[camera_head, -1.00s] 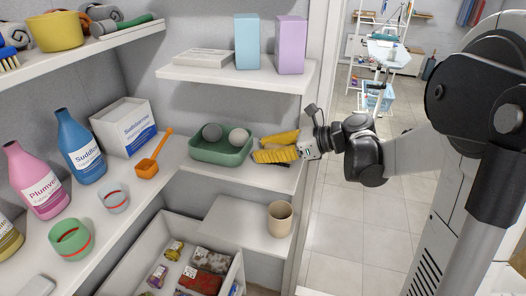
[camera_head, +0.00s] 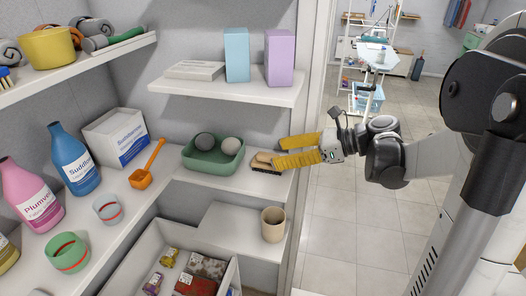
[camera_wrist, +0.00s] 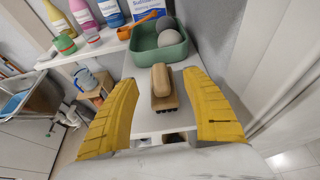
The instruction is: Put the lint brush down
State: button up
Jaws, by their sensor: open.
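The lint brush (camera_wrist: 163,87), with a tan wooden back and dark bristles, lies on the white shelf beside the green tray. It also shows in the head view (camera_head: 264,162), just left of my gripper. My gripper (camera_head: 275,152) has yellow fingers that are open. In the wrist view the fingers (camera_wrist: 163,110) stand wide apart on either side of the brush, with clear gaps, and do not touch it. The brush rests on the shelf surface near its front edge.
The green tray (camera_head: 196,163) holds two grey balls, left of the brush. An orange scoop (camera_head: 141,179) and a detergent box (camera_head: 118,139) stand further left. A beige cup (camera_head: 273,226) stands on a lower ledge. An upper shelf (camera_head: 225,88) overhangs. The wall edge is close on the right.

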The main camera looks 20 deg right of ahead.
jog(key=v, duration=0.3)
jog(key=shift+s+d+r+p, duration=0.2)
jog(key=shift+d+p, duration=0.05)
jog(key=shift+p, duration=0.15)
jog(key=a+n, duration=0.1)
jog(key=s+a+n+g+h, duration=0.1)
jog(key=a, duration=0.1)
jog(key=s+a+f+n+h, duration=0.1)
jog(key=shift+a+n, duration=0.3)
jog(key=shift+a, duration=0.05)
jog(key=s+a+f+n+h, duration=0.1)
jog(key=s+n+h, duration=0.3)
jog(key=n, duration=0.6)
jog(key=s+a+f+n+h, duration=0.2)
jog(key=s+n+h, duration=0.3)
jog(key=s+n, duration=0.4)
jog(key=a+n, duration=0.1)
jog(key=n, duration=0.1)
jog(key=shift+a+f+n, duration=0.2)
jog(key=shift+a+n, duration=0.1)
jog(key=shift+a, duration=0.1)
